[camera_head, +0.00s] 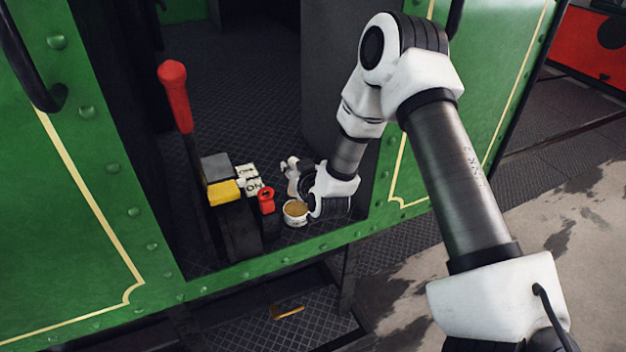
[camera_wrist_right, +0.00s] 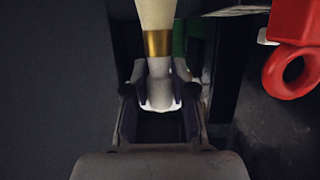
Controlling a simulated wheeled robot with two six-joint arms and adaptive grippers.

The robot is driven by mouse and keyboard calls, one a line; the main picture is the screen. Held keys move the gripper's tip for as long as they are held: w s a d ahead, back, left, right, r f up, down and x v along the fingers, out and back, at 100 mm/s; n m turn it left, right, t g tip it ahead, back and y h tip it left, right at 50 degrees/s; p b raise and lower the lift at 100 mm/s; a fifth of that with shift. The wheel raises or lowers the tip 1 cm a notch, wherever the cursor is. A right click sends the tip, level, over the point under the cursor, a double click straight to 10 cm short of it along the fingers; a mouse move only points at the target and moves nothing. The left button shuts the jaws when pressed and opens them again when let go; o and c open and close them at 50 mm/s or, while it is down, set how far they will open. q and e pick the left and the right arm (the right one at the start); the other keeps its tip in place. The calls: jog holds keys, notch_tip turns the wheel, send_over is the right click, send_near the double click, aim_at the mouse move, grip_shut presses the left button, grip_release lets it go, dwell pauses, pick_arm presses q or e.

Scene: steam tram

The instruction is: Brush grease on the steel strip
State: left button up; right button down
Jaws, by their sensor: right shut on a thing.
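My right gripper (camera_head: 318,192) is low in the tram's doorway, close beside a small white pot (camera_head: 295,219) with a tan filling, which looks like the grease. In the right wrist view the gripper (camera_wrist_right: 160,92) is shut on a pale, slim thing with a brass band (camera_wrist_right: 158,42), which looks like the brush. The brush runs out of the top of that view, so its far end is hidden. In the head view the arm and hand hide most of it. I cannot clearly make out the steel strip. My left gripper is not in view.
A tall red-handled lever (camera_head: 174,92) stands left of the pot. A yellow block (camera_head: 224,192) and a red ringed piece (camera_head: 266,201) are near it; the red piece also shows in the right wrist view (camera_wrist_right: 292,62). An orange-brown item (camera_head: 289,312) lies on the lower step.

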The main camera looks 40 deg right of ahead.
jog(key=shift+a+r, duration=0.35)
jog(key=shift+r, duration=0.05)
jog(key=shift+s+d+f+b, duration=0.15)
jog(key=shift+s+d+b, duration=0.1)
jog(key=shift+s, duration=0.2)
jog(key=shift+s+d+f+b, duration=0.15)
jog(key=shift+s+b, duration=0.1)
jog(key=shift+s, duration=0.15)
jog(key=f+b, duration=0.2)
jog(key=f, duration=0.1)
jog(key=w+f+b, duration=0.1)
jog(key=shift+w+a+f, duration=0.1)
jog(key=shift+a+f, duration=0.15)
jog(key=shift+f, duration=0.25)
jog(key=shift+s+d, duration=0.15)
jog(key=shift+s, duration=0.15)
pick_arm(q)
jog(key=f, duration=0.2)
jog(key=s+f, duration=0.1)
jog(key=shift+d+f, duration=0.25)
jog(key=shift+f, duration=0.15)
pick_arm(e)
jog(key=shift+w, duration=0.15)
pick_arm(q)
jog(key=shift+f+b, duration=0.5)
jog(key=shift+b, duration=0.2)
pick_arm(e)
jog(key=shift+f, duration=0.5)
